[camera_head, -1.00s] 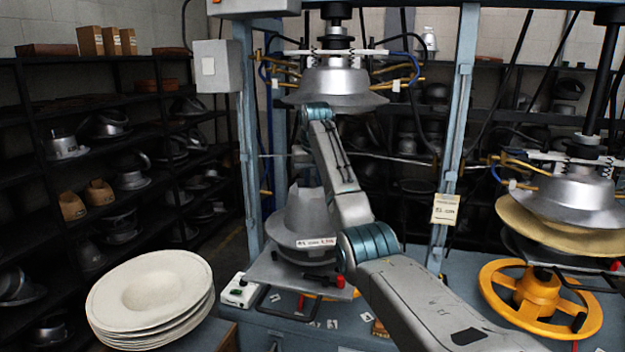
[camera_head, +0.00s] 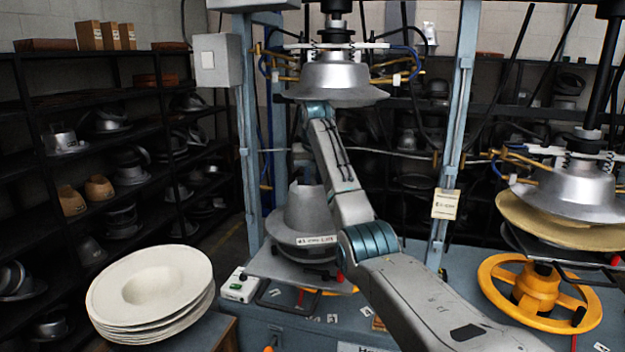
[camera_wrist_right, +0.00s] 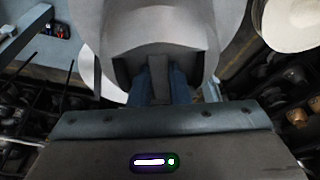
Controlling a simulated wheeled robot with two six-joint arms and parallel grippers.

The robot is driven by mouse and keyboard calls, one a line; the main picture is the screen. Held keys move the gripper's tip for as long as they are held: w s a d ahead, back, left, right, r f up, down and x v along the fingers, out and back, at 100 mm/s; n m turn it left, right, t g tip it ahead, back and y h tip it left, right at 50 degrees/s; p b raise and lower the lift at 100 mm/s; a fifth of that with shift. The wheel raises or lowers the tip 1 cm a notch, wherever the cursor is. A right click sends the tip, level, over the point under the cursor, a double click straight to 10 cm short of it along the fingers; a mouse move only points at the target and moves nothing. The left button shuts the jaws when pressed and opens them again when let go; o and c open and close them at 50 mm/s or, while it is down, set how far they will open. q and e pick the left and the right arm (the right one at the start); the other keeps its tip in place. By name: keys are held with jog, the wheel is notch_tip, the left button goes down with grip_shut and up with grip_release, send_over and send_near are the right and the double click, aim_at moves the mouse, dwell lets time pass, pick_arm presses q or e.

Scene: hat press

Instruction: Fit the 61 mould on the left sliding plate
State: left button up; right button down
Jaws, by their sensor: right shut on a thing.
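The grey metal mould (camera_head: 306,215), with a tall crown, wide brim and small label, is upright over the left sliding plate (camera_head: 268,264), under the left press head. The label is too small to read surely. A dark band shows between brim and plate, so I cannot tell whether the mould is seated. My right gripper (camera_wrist_right: 160,85) is shut on a grip piece at the mould's top; in the wrist view the grey mould (camera_wrist_right: 160,25) fills the top middle. In the head view my right arm hides the mould's right side and much of the gripper. My left gripper is not in view.
The left press head (camera_head: 335,78) hangs above. A blue post (camera_head: 455,130) stands to the right, with the right press and its yellow handwheel (camera_head: 505,268) beyond. A white control box (camera_head: 240,288) is beside the plate. Pale felt hat blanks (camera_head: 150,285) are stacked at left.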

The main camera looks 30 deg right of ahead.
jog(key=shift+s+r, duration=0.1)
jog(key=shift+r, duration=0.2)
jog(key=shift+f, duration=0.65)
dwell(0.5)
jog(key=c, duration=1.3)
grip_release()
jog(key=shift+a, duration=0.1)
jog(key=shift+s+r, duration=0.1)
jog(key=shift+s, duration=0.1)
